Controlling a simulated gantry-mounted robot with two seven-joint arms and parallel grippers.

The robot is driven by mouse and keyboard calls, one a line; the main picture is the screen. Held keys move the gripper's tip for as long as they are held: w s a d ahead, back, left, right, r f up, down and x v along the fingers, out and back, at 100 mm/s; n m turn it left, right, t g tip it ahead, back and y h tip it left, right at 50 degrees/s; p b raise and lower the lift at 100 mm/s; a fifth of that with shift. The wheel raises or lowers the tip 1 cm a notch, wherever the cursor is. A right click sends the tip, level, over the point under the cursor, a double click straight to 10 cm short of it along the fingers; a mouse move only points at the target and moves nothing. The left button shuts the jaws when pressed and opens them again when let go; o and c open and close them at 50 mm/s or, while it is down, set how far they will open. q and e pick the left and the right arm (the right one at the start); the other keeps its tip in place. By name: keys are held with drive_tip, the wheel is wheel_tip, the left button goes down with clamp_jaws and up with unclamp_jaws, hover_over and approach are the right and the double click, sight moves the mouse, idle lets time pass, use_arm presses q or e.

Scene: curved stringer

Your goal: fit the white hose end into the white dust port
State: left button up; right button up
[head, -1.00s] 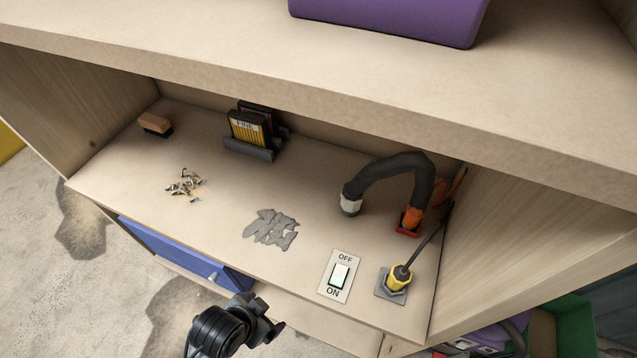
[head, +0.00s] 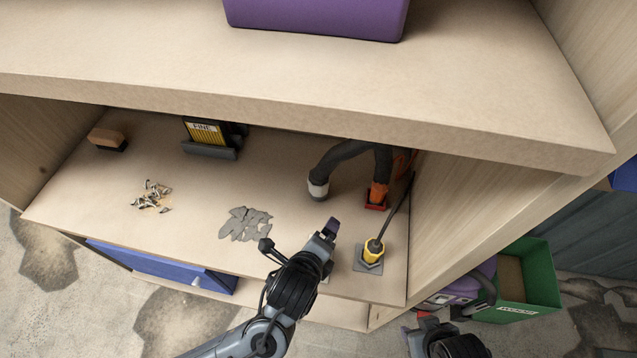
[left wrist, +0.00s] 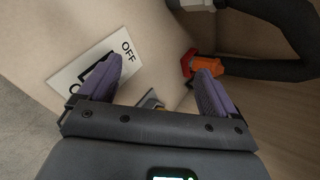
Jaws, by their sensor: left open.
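The white hose end (head: 318,188) is on the end of a black curved hose (head: 345,155) on the shelf, facing down toward the front. In the left wrist view a white piece of it (left wrist: 197,4) shows at the top edge. The hose's other end meets an orange fitting (head: 378,192) on a red base. My left gripper (head: 328,234) is open and empty, above the shelf's front, short of the hose end. Its purple fingertips show in the left wrist view (left wrist: 158,88). My right gripper (head: 440,335) is at the bottom right, its jaws unclear. I cannot make out a white dust port.
An OFF/ON switch plate (left wrist: 95,75) lies below my left gripper. A yellow plug (head: 373,250) with a black cable stands right of it. Grey flakes (head: 245,224), screws (head: 152,195), a brush (head: 107,139) and a thick upper shelf (head: 300,95) surround the space.

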sight(317, 188)
use_arm(q)
drive_tip(key=w+m+t, duration=0.1)
drive_tip(key=w+m, duration=0.3)
drive_tip(key=w+m+t, duration=0.1)
drive_tip(key=w+m, duration=0.2)
drive_tip(key=w, duration=0.1)
drive_tip(key=w+a+m+t+y+b, duration=0.1)
drive_tip(key=w+m, duration=0.3)
drive_tip(key=shift+w+m+t, duration=0.3)
drive_tip(key=shift+w, duration=0.1)
drive_tip(key=shift+b+x, duration=0.7)
drive_tip(key=shift+x, duration=1.85)
drive_tip(key=shift+s+a+f, duration=0.1)
drive_tip(key=shift+f, duration=0.05)
drive_tip(key=c, duration=1.2)
